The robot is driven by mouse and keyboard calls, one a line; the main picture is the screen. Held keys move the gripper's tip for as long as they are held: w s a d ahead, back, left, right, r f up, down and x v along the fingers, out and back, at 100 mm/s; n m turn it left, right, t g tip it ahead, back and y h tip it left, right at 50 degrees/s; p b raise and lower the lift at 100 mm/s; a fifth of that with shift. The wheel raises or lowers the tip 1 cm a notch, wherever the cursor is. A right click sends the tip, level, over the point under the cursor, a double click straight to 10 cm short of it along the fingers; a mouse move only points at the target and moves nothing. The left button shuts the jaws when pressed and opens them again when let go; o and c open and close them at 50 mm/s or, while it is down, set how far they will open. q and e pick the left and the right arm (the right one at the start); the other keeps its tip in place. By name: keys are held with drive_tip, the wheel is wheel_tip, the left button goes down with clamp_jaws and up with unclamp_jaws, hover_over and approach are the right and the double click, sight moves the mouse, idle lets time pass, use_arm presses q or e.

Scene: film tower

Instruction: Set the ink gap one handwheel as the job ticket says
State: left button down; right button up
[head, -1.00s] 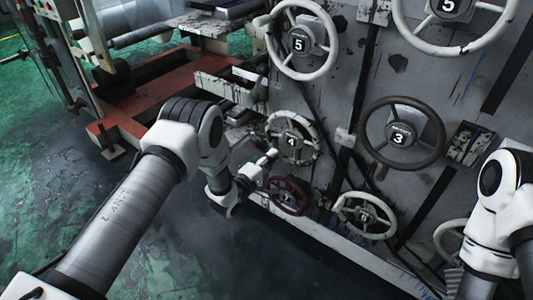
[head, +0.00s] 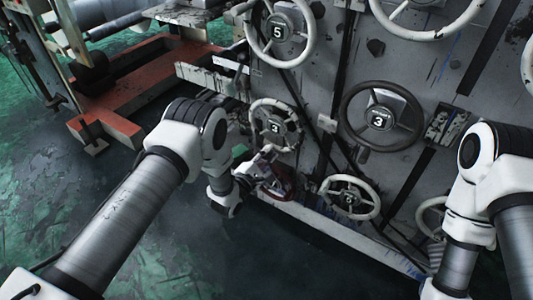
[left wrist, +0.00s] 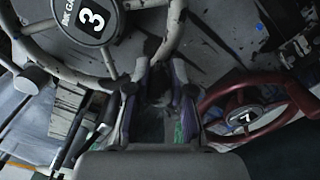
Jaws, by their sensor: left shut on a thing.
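A worn white handwheel (head: 275,127) on the grey machine panel shows 3 on its hub in the head view. In the left wrist view, what looks like the same wheel (left wrist: 90,20) fills the upper left, with a partly cut-off "INK GA" label and a 3. My left gripper (head: 264,157) is at the lower rim of this wheel. In the left wrist view, the gripper's fingers (left wrist: 158,88) stand on both sides of the rim's lower right part, shut on it. The job ticket cannot be made out. My right gripper is out of view; only part of that arm shows.
A dark red handwheel (head: 285,188), showing 7 in the left wrist view (left wrist: 247,119), sits close below my left gripper. A white wheel (head: 350,197) is at lower right, a black wheel (head: 380,117) showing 3 at right, and a white wheel (head: 279,29) showing 5 above. Open floor lies left.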

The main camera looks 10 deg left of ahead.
use_arm(q)
drive_tip(key=c, duration=1)
unclamp_jaws()
drive_tip(key=shift+c, duration=0.2)
drive_tip(key=v, duration=1.2)
